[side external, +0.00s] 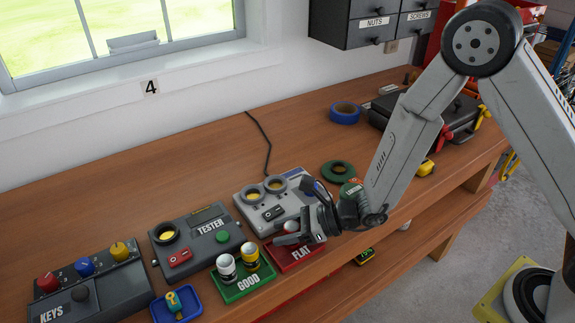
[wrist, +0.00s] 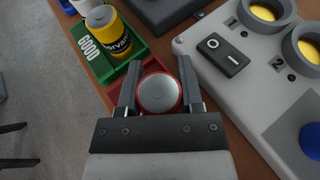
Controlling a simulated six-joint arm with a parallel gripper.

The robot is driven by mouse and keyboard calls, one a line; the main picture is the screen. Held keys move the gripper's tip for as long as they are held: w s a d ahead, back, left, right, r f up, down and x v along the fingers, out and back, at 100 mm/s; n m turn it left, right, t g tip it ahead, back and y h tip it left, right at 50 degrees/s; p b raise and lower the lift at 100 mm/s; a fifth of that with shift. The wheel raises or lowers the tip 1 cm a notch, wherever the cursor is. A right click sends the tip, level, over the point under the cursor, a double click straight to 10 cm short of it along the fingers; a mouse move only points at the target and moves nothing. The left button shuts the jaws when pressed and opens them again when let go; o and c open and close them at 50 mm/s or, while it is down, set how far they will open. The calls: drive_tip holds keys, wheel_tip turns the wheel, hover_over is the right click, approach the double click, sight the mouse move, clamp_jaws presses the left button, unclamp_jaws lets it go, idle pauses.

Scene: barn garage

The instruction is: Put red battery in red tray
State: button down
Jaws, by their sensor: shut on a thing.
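The red battery (wrist: 158,94) stands upright between the fingers of my gripper (wrist: 159,66), which is shut on it. I see its silver top and a red rim in the wrist view. The tray also shows around the battery in the wrist view (wrist: 151,65). I cannot tell whether the battery touches the tray's floor.
The green tray (side external: 240,294), marked GOOD, sits left of the red tray and holds a white battery (side external: 226,267) and a yellow battery (side external: 250,255). A grey two-socket box (side external: 252,205) is close behind my gripper. The tester (side external: 190,243) and a blue tray (side external: 187,314) are farther left.

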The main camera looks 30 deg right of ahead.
drive_tip(key=shift+f, duration=0.1)
drive_tip(key=shift+c, duration=1.2)
unclamp_jaws()
drive_tip(key=shift+w, duration=0.1)
drive_tip(key=shift+d+r, duration=0.1)
drive_tip(key=shift+r, duration=0.1)
drive_tip(key=shift+d+r, duration=0.15)
drive_tip(key=shift+d, duration=0.15)
drive_tip(key=v, duration=1.1)
drive_tip(key=shift+s, duration=0.35)
drive_tip(key=shift+s+a, duration=0.1)
